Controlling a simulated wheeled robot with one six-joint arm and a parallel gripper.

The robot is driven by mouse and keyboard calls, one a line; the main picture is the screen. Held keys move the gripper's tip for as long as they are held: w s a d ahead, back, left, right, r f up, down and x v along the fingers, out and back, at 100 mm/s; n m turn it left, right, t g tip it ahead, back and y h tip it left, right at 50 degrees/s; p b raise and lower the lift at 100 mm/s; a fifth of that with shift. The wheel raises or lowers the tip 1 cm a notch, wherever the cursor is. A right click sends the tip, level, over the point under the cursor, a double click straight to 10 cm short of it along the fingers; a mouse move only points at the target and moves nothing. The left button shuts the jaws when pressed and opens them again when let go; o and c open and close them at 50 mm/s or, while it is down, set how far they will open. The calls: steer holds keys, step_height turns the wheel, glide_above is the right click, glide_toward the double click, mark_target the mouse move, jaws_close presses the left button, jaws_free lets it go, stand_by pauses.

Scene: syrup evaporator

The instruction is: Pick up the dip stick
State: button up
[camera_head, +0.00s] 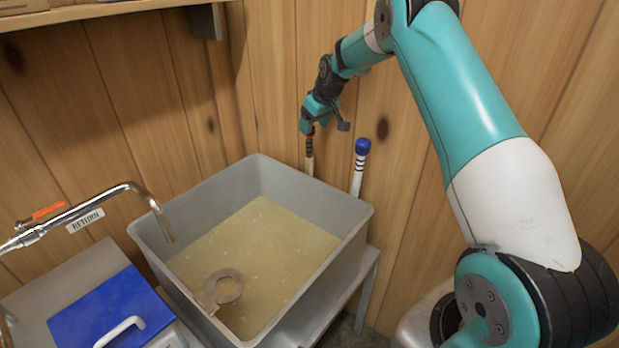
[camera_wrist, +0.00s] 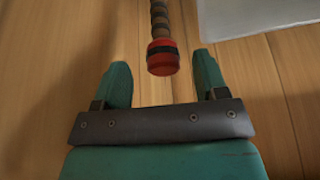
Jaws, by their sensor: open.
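A wooden stick with dark bands and a red end, which looks like the dip stick (camera_head: 309,154), stands upright by the wooden wall behind the grey tub. In the wrist view, the red end of the dip stick (camera_wrist: 162,62) shows between the fingertips, with its banded shaft running away beyond them. My gripper (camera_head: 308,127) is at the stick's top, and it also shows in the wrist view (camera_wrist: 162,68). It is open, with a gap on both sides of the red end. The stick's lower part is hidden behind the tub.
A white stick with a blue top (camera_head: 361,165) stands close to the right of the dip stick. The grey tub (camera_head: 345,222) holds yellowish liquid and a ring-shaped piece (camera_head: 226,287). A metal return pipe (camera_head: 110,194) reaches over its left side. A blue lid (camera_head: 105,310) lies front left.

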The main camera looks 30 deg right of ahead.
mark_target(310, 136)
steer(key=shift+s+p+x, duration=0.2)
steer(key=shift+p+x, duration=0.85)
steer(key=shift+x, duration=1.7)
steer(key=shift+a+f, duration=0.1)
jaws_close()
